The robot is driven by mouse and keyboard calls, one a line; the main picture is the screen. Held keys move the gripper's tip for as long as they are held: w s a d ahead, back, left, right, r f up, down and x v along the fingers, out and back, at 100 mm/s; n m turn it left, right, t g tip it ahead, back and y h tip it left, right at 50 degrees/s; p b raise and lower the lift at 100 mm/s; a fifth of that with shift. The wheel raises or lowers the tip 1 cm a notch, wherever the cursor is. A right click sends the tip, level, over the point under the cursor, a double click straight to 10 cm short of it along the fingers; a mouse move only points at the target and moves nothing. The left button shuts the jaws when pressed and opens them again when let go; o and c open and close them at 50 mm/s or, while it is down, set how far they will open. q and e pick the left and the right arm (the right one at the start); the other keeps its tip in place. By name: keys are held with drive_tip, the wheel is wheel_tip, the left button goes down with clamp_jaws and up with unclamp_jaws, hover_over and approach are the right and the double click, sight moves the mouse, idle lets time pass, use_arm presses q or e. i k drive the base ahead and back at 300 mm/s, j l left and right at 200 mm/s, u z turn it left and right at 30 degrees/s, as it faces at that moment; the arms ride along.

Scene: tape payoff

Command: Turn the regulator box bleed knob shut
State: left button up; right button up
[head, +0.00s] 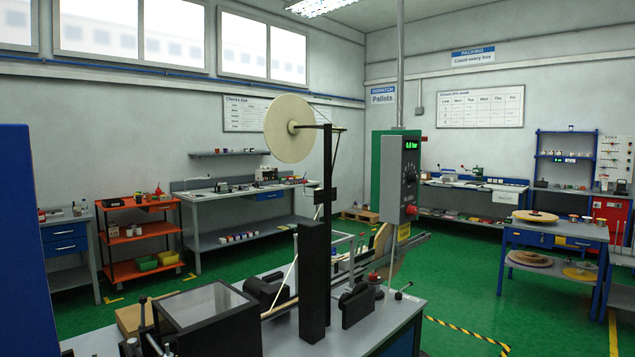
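The regulator box (399,180) is a tall grey box on a green backing board, right of centre in the head view. A green lit display (411,145) near its top seems to read 0.0 bar. A black round knob (411,175) sits on its face, with small lettering below it that I cannot read surely. A red knob or button (410,210) is lower down. I cannot tell for sure which one is the bleed knob, nor its turn position. Neither of my grippers is in view.
A grey bench (399,314) with a tape machine stands in front, its pale reel (289,128) on a dark post (315,283). A tall blue panel (25,240) blocks the left edge. A blue table (553,235) stands right. Green floor (465,288) is clear between, with hazard tape.

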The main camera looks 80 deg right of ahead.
sight(411, 210)
drive_tip(key=z, duration=3.05)
